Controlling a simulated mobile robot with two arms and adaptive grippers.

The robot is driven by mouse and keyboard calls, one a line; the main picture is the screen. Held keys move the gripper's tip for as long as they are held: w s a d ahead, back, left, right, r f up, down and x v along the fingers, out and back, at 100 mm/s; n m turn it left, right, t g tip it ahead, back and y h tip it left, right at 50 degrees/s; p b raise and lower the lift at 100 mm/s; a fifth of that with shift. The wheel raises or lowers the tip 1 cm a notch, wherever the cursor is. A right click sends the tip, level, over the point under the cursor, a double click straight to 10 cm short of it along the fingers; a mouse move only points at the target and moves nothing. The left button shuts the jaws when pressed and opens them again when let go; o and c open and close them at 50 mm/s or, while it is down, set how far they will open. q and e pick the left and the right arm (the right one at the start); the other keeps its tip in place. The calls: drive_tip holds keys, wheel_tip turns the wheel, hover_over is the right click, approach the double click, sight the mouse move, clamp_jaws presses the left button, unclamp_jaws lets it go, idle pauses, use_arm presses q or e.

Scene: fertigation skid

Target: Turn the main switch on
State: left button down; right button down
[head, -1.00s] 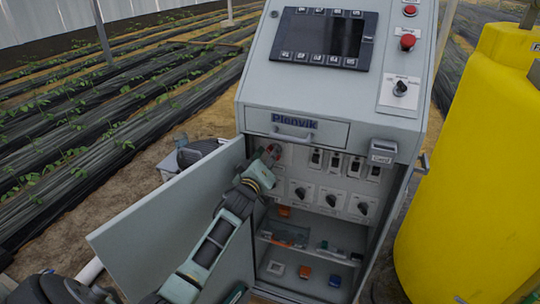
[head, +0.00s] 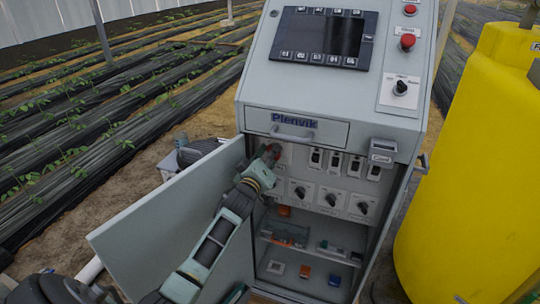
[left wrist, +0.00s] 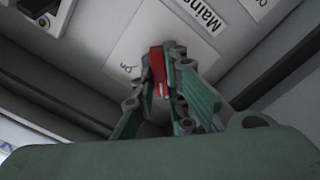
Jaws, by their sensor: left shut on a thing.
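The main switch (left wrist: 157,70) has a red handle on a white plate, with "Mains" and "on" lettering in the left wrist view. It sits at the upper left inside the open cabinet. My left gripper (head: 269,154) reaches past the open door to it. In the left wrist view the green fingers (left wrist: 168,92) stand on both sides of the red handle and are shut on it. In the head view the gripper mostly hides the switch, so its exact angle is hard to tell. My right gripper is out of view.
The cabinet door (head: 175,225) stands open at the left, beside my arm. Breakers (head: 335,162) and black rotary knobs (head: 331,199) lie right of the switch. Shelves below hold small parts. A yellow tank (head: 470,170) stands close at the right.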

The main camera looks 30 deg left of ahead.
use_arm(q)
drive_tip(key=shift+m, duration=0.3)
drive_tip(key=m, duration=1.7)
drive_tip(key=shift+w+d+p, duration=0.1)
drive_tip(key=shift+d+p, duration=0.25)
drive_tip(key=shift+p, duration=0.05)
drive_tip(key=c, duration=1.8)
unclamp_jaws()
drive_tip(key=shift+o, duration=0.2)
